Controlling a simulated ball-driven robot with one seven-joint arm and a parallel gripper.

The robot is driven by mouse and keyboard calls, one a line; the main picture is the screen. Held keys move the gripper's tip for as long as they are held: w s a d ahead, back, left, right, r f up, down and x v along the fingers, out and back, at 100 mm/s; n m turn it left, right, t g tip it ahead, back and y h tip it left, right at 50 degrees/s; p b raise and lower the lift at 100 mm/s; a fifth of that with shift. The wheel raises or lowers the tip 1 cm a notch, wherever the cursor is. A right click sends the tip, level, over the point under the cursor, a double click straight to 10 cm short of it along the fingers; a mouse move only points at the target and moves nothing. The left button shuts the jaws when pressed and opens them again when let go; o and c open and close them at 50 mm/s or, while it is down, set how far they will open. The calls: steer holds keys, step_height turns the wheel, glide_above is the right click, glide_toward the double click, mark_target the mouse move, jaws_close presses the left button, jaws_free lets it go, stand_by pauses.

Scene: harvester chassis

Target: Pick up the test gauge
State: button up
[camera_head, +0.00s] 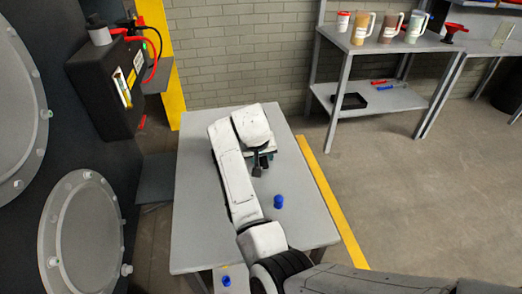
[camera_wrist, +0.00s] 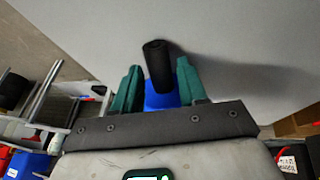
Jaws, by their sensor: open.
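A piece with a black cylindrical end and a blue body, which I take for the test gauge (camera_wrist: 158,68), shows between the two green fingers of my gripper (camera_wrist: 158,80) in the wrist view. The fingers are open on either side of it, with a gap visible at the left; any contact on the right cannot be told. In the head view, my gripper (camera_head: 262,158) is over the grey table (camera_head: 205,230), and a dark end, likely the gauge's (camera_head: 257,172), shows just below it. The rest of the gauge is hidden there by my gripper and wrist.
A small blue cylinder (camera_head: 278,202) stands on the table near my arm, and another blue piece (camera_head: 227,281) sits nearer the front. A black box with cables (camera_head: 110,85) is at left. A shelf (camera_head: 385,45) with several jugs stands at the back right.

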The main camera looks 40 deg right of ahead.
steer(key=shift+w+d+f, duration=0.1)
steer(key=shift+d+f, duration=0.15)
steer(key=shift+f, duration=0.25)
jaws_close()
